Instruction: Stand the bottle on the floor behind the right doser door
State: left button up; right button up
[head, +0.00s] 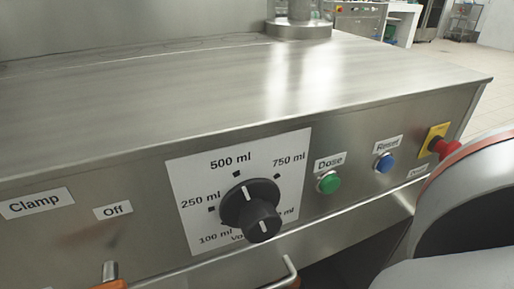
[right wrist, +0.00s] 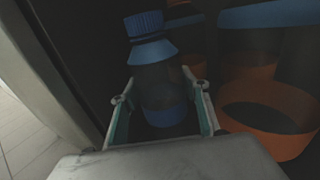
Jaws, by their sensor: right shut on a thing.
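In the right wrist view a dark, see-through bottle (right wrist: 157,75) with a ribbed blue cap and a blue band near its base stands upright between the fingers of my right gripper (right wrist: 161,96). The gripper is shut on the bottle's lower body. They are in a dark space behind a pale upright edge (right wrist: 62,75). The bottle's underside is hidden, so I cannot tell whether it touches the floor. The right gripper does not show in the head view. My left gripper is in neither view.
Orange and blue containers (right wrist: 265,115) stand close to the right of the bottle. Pale floor tiles (right wrist: 22,135) show outside at the left. In the head view the steel machine carries a black volume dial (head: 250,206), a green Dose button (head: 329,183) and a blue Reset button (head: 385,163).

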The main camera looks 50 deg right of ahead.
jog(key=shift+f, duration=0.5)
jog(key=o, duration=1.6)
jog(key=shift+o, duration=0.2)
jog(key=shift+s+d, duration=0.1)
